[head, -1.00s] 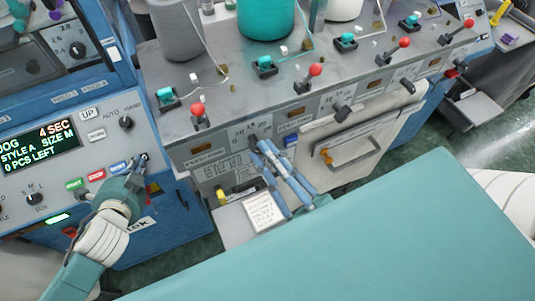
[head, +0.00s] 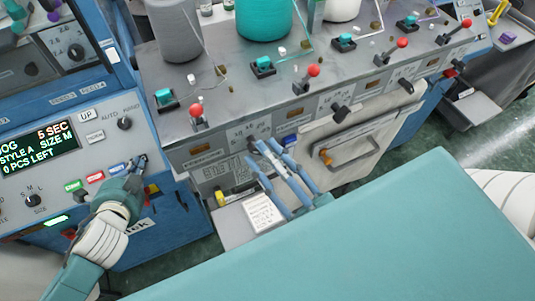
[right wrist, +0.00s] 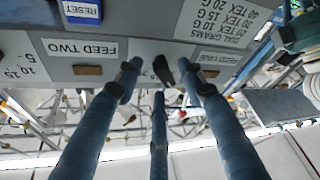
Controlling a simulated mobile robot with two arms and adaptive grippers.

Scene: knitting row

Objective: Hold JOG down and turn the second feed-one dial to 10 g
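My left gripper (head: 141,163) has its narrow fingertips bunched against the sloped control panel, right of the blue button (head: 118,168); whatever lies under the tips is hidden. The display (head: 38,148) reads JOG, 5 SEC, STYLE A, SIZE M, 0 PCS LEFT. My right gripper (head: 266,153) is at the front panel by a black dial (head: 251,144). In the right wrist view, its fingers (right wrist: 160,80) are spread around the dial (right wrist: 163,70), with gaps beside it. The dial sits between the FEED TWO label (right wrist: 80,48) and a partly hidden FEED label (right wrist: 208,57). I cannot tell its setting.
Red-knobbed levers (head: 197,112) and yarn cones (head: 264,17) stand on the machine top above the dials. A teal surface (head: 370,235) fills the foreground.

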